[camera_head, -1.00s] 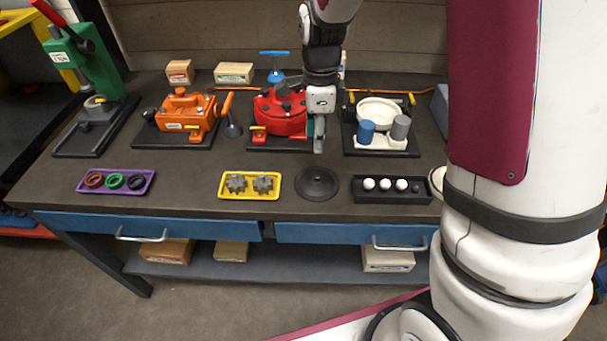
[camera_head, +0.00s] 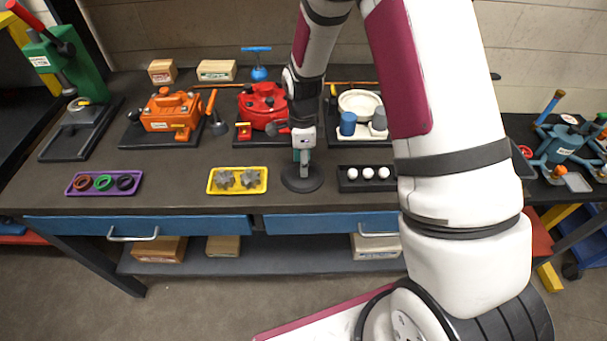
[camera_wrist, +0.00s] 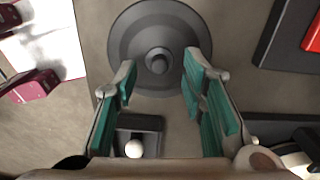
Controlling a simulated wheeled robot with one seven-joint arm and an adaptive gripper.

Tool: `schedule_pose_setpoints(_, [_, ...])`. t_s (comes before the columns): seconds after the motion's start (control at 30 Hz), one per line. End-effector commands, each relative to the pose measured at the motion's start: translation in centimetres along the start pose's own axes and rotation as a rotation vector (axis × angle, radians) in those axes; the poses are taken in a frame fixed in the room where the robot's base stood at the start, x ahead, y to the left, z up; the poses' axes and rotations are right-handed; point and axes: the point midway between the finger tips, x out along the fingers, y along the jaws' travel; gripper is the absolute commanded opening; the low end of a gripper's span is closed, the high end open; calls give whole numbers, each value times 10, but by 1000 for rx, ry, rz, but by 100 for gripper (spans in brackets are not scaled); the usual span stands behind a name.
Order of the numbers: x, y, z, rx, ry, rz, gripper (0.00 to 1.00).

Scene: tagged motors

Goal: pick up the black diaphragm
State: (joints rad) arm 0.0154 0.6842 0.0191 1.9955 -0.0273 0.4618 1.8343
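The black diaphragm (camera_head: 294,182) is a dark round disc lying flat on the bench between the yellow tray and the black ball tray. In the wrist view the diaphragm (camera_wrist: 133,38) shows its raised central knob near the top middle. My gripper (camera_head: 303,168) is above the disc, pointing down, and hides part of it in the head view. In the wrist view my gripper (camera_wrist: 158,78) is open, its teal-padded fingers apart on either side of the knob. Nothing is between the fingertips except the view of the disc. I cannot tell the exact height above it.
The yellow tray (camera_head: 212,188) with dark gears is left of the disc. The black tray (camera_head: 346,184) with white balls is at its right. A red motor (camera_head: 262,104) stands behind on its base. A purple tray (camera_head: 72,188) with rings lies far left.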

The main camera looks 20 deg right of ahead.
Motion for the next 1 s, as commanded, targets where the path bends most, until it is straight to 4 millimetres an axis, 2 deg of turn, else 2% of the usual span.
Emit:
schedule_pose_setpoints(0.13, [15, 1, 1, -2, 0, 2, 38])
schedule_pose_setpoints(0.43, [18, 0, 1, -1, 0, 0, 38])
schedule_pose_setpoints(0.47, [18, 0, 1, -1, 0, 0, 33])
schedule_pose_setpoints(0.6, [18, 0, 1, -1, 0, 0, 1])
schedule_pose_setpoints(1.0, [18, 0, 1, -2, 0, 1, 0])
